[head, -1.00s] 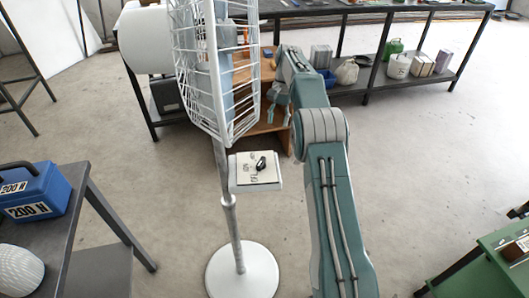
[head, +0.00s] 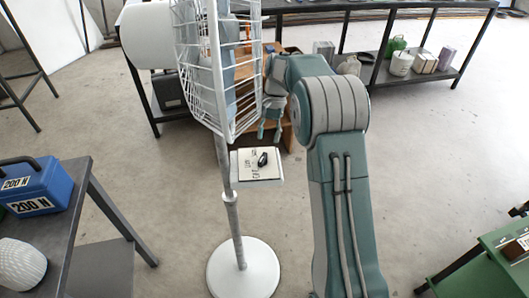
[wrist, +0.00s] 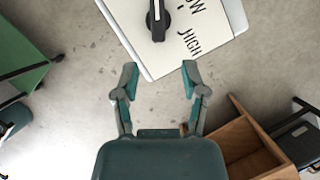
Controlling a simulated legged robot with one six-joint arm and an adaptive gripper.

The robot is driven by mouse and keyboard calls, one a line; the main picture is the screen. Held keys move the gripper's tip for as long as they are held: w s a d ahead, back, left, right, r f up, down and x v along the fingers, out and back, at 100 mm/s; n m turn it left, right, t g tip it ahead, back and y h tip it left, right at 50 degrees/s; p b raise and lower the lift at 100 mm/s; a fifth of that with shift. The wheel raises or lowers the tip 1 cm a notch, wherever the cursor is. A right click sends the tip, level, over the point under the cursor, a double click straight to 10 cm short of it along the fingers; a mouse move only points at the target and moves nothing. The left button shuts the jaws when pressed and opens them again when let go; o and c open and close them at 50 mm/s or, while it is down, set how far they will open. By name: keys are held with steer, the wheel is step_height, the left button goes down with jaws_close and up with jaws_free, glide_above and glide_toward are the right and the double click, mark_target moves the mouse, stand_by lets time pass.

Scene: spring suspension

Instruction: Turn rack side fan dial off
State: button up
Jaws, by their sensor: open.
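The fan (head: 207,70) is a white caged pedestal fan on a grey pole with a round white base. Its control box (head: 257,166) is a small white panel on the pole, carrying a black dial (head: 263,159). In the wrist view the dial (wrist: 157,20) is at the top, its pointer lying along the picture's vertical, with "HIGH" and a partly cut-off word beside it. My gripper (head: 269,133) is open and empty, just behind and above the box in the head view. In the wrist view its spread fingers (wrist: 160,80) sit below the dial, apart from it.
A wooden box (wrist: 245,145) stands on the floor behind. A dark workbench (head: 375,6) with a loaded lower shelf runs across the back. A table with a blue 200 N case (head: 35,187) is at left, a green bench (head: 490,265) at right.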

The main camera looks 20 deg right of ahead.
mark_target(264, 153)
steer(key=f, duration=0.1)
steer(key=s+a+f, duration=0.1)
steer(key=s+f, duration=0.1)
steer(key=shift+s+a+f, duration=0.15)
steer(key=shift+a+f, duration=0.2)
steer(key=shift+s+a+f, duration=0.1)
steer(key=shift+s+f, duration=0.05)
steer(key=shift+f, duration=0.35)
steer(key=shift+c, duration=0.3)
jaws_close()
